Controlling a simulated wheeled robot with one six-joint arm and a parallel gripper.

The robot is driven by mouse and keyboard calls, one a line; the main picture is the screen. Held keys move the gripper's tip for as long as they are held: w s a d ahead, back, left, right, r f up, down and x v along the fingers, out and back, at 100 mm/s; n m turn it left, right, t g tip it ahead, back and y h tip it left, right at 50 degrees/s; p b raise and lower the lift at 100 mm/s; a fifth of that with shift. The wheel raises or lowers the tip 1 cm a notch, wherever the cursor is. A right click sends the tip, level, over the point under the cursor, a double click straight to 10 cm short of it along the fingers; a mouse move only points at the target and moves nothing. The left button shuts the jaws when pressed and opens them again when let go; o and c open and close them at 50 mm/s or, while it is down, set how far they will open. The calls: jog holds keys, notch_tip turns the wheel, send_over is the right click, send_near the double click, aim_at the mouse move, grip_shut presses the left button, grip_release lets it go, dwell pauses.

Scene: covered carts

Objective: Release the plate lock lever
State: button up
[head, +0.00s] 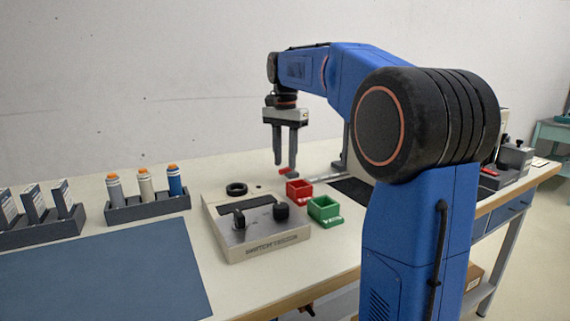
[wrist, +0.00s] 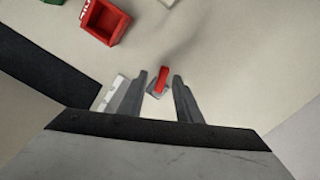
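A small red lever (wrist: 162,78) on a small grey base sits on the bench, and I take it for the plate lock lever. It also shows in the head view as a red piece (head: 283,170), partly hidden by a finger. My gripper (head: 285,165) hangs pointing down over it with the fingers apart. In the wrist view the lever appears in the gap between the two fingertips, touching neither visibly. I cannot tell how far below the fingertips it lies. Nothing is held.
A red bin (head: 299,189) and a green bin (head: 325,209) stand near the lever. A grey fixture (head: 262,240) with black knobs is in front. A rack of bottles (head: 148,207) and a blue mat (head: 105,275) lie left. A dark strip (wrist: 45,65) runs beside the lever.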

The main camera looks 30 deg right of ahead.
jog(key=shift+f, duration=1)
grip_shut()
jog(key=shift+w+a+m, duration=0.1)
jog(key=shift+w+m, duration=0.15)
jog(key=shift+m, duration=0.65)
grip_release()
jog(key=shift+r, duration=0.15)
